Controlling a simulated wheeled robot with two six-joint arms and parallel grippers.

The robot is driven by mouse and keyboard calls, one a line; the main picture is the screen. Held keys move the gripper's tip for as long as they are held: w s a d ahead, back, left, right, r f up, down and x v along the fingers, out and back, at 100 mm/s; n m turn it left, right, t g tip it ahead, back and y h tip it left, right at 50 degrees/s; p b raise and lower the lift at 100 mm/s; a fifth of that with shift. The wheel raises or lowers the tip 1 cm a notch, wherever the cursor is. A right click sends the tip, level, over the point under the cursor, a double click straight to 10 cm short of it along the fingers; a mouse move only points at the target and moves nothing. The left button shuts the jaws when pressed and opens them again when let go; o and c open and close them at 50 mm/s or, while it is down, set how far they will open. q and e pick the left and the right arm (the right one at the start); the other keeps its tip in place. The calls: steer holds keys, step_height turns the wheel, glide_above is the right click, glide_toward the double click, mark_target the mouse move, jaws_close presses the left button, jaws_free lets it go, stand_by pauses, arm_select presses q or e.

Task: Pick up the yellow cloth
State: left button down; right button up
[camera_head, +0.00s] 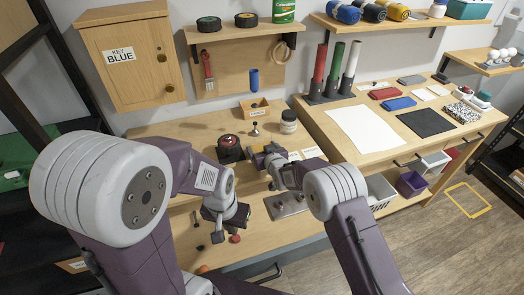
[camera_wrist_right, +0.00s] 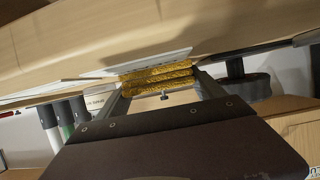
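The yellow cloth (camera_wrist_right: 160,77) is folded in layers and shows between the two fingertips of my right gripper (camera_wrist_right: 161,82) in the right wrist view. Both fingers meet its sides and appear shut on it. In the head view my right gripper (camera_head: 262,155) is over the left bench; I cannot make out the cloth there, as the gripper and wrist cover that spot. My left gripper (camera_head: 222,215) is lower, near the front of the same bench. It points down, and its fingers are too small and shaded to read.
The left bench (camera_head: 190,128) holds a black-and-red round part (camera_head: 229,146), a jar (camera_head: 288,122) and a metal plate (camera_head: 289,205). The right bench holds white paper (camera_head: 364,128), a red cloth (camera_head: 387,93), a blue cloth (camera_head: 399,104) and upright tubes (camera_head: 334,70).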

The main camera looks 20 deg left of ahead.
mark_target(262, 147)
steer(key=c, duration=0.7)
step_height(262, 147, up, 10)
